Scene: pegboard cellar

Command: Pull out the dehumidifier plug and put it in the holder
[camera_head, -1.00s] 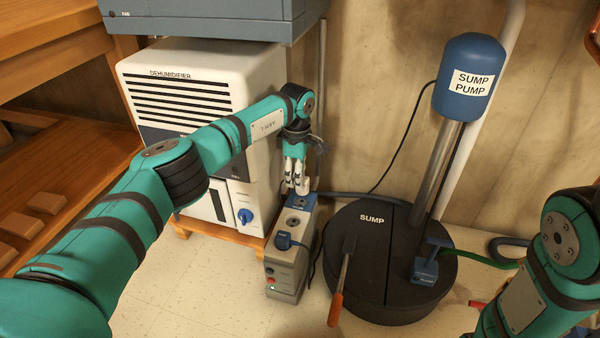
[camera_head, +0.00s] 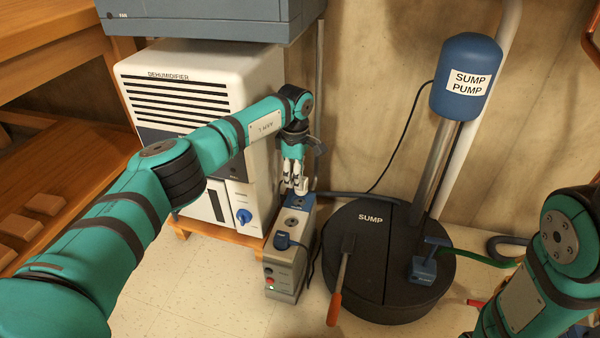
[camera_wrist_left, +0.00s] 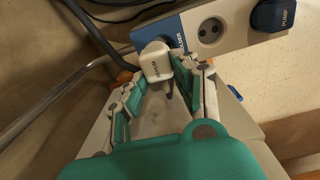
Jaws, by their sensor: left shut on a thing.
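The white dehumidifier plug (camera_wrist_left: 157,62) sits between the fingertips of my left gripper (camera_wrist_left: 162,76), which is shut on it. In the head view the gripper (camera_head: 295,184) is at the far end of the grey power strip (camera_head: 285,262), by its blue-marked socket area. The strip's blue area (camera_wrist_left: 174,32) shows behind the plug in the left wrist view. The fingers and plug body hide the prongs, so I cannot tell whether the plug is seated or clear. The white dehumidifier (camera_head: 265,90) stands behind my left arm. My right gripper is out of view.
A blue pump plug (camera_head: 283,240) is in the strip, beside an empty socket (camera_wrist_left: 211,30). The black sump lid (camera_head: 375,285) lies to the right, with an orange-handled tool (camera_head: 335,305) against it. The blue sump pump (camera_head: 466,105) stands behind. Tiled floor is clear in front.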

